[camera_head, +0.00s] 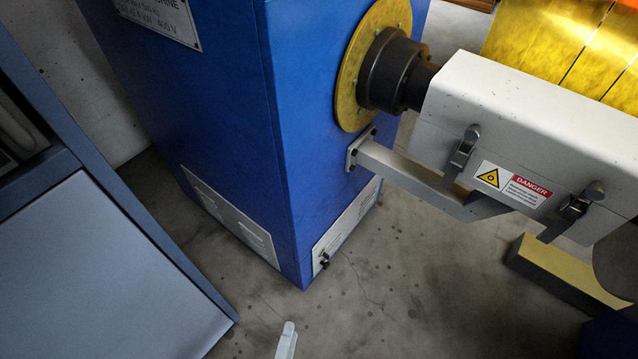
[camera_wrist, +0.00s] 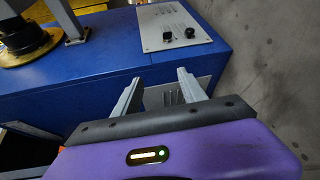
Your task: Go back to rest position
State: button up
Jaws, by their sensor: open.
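My gripper (camera_wrist: 160,92) shows in the wrist view with its two grey fingers apart and nothing between them. Behind the fingers is a blue cabinet with a light panel (camera_wrist: 178,27) that carries two dark knobs. In the head view only a pale tip, which looks like part of my gripper (camera_head: 286,342), shows at the bottom edge. It is over the bare floor, apart from the blue machine (camera_head: 230,110).
A yellow flange (camera_head: 350,75) and dark shaft join the blue machine to a white guard (camera_head: 530,130) with a danger label. A grey cabinet (camera_head: 100,285) stands at the left. A yellow-topped block (camera_head: 560,275) is at the right. Concrete floor (camera_head: 400,285) between them is clear.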

jog(key=s+a+f+m+g+y+b, duration=0.1)
jog(key=s+a+f+g+y, duration=0.35)
jog(key=s, duration=0.35)
jog(key=s+a+f+m+g+y+b, duration=0.1)
jog(key=s+a+f+g+y, duration=0.35)
jog(key=s+g, duration=0.2)
jog(key=w+d+r+m+t+y+b, duration=0.1)
jog(key=w+d+r+m+t, duration=0.3)
jog(key=d+r, duration=0.85)
jog(key=w+d+r+m+t+b, duration=0.15)
jog(key=d+r+m+t, duration=0.6)
jog(key=r, duration=0.75)
jog(key=s+d+r+m+h+b, duration=0.1)
jog(key=s+d+r+m+h, duration=0.2)
jog(key=d+r, duration=0.75)
jog(key=s+d+f+g+h+b, duration=0.1)
jog(key=s+d+f+g+h, duration=0.1)
jog(key=s+d+f+h, duration=0.3)
notch_tip(320, 180, up, 40)
jog(key=w+y+p, duration=0.1)
jog(key=p, duration=3.7)
jog(key=shift+d+r, duration=0.2)
jog(key=shift+d, duration=0.2)
